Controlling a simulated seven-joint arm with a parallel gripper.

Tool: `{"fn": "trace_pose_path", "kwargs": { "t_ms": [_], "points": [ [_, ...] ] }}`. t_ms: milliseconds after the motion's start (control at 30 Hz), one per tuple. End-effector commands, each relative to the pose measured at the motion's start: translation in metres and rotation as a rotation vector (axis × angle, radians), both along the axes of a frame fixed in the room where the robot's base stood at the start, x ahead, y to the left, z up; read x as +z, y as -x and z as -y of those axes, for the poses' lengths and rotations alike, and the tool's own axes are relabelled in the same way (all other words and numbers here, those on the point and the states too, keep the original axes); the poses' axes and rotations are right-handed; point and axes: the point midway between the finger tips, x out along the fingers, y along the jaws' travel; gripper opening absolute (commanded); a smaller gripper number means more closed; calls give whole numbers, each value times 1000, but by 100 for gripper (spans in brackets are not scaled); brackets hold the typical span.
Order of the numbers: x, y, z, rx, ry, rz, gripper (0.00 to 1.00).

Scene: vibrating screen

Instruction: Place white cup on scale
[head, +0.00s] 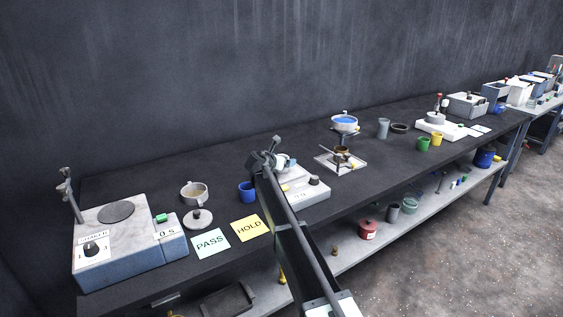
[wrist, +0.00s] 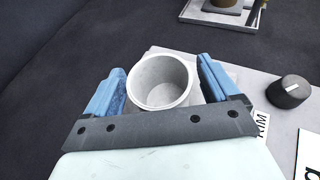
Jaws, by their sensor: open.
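The white cup (wrist: 161,82) is upright and empty between my blue fingertips in the wrist view. It appears to stand on the light grey scale (wrist: 247,88), which has a dark knob and a TRIM label. My gripper (wrist: 162,85) is open, with one finger on each side of the cup and small gaps visible. In the head view my gripper (head: 277,160) is over the back left part of the scale (head: 311,194), and the cup (head: 284,161) is partly hidden by it. The cup's base contact is hidden.
A blue cup (head: 246,191) stands just left of the scale. PASS (head: 210,243) and HOLD (head: 250,228) cards lie in front. A shaker (head: 121,243) stands far left, with a grey pan (head: 194,192) beside it. A tray with a stand (head: 341,162) is to the right.

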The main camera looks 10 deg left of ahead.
Motion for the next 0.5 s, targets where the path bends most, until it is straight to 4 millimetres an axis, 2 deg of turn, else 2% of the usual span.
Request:
{"fn": "trace_pose_path", "kwargs": {
  "t_ms": [500],
  "points": [
    [32, 78, -19, 2, 0, 1, 88]
  ]
}}
